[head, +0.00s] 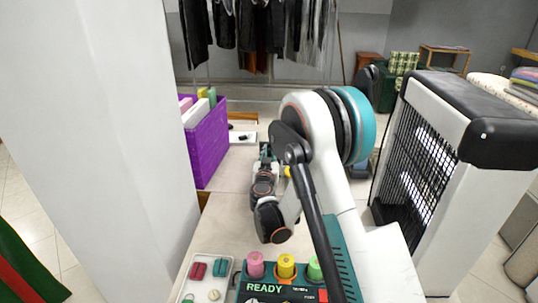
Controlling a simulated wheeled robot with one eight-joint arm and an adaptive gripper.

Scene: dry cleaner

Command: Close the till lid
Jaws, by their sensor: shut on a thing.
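My arm reaches away from me over the counter, and its links cover much of the middle of the head view. My gripper (266,152) is at the far end of the arm, small and partly hidden by the wrist. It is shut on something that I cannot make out. I cannot pick out the till or its lid with certainty; the arm hides part of the counter there. A low pale tray-like thing (236,138) with a small dark item lies just left of my gripper.
A purple crate (208,148) with coloured items stands left on the counter (222,217). A green READY panel (263,288) with pink, yellow and green spools and a small tray (191,292) are at the front. A white pillar (95,130) is left; a black-topped white unit (470,125) is right.

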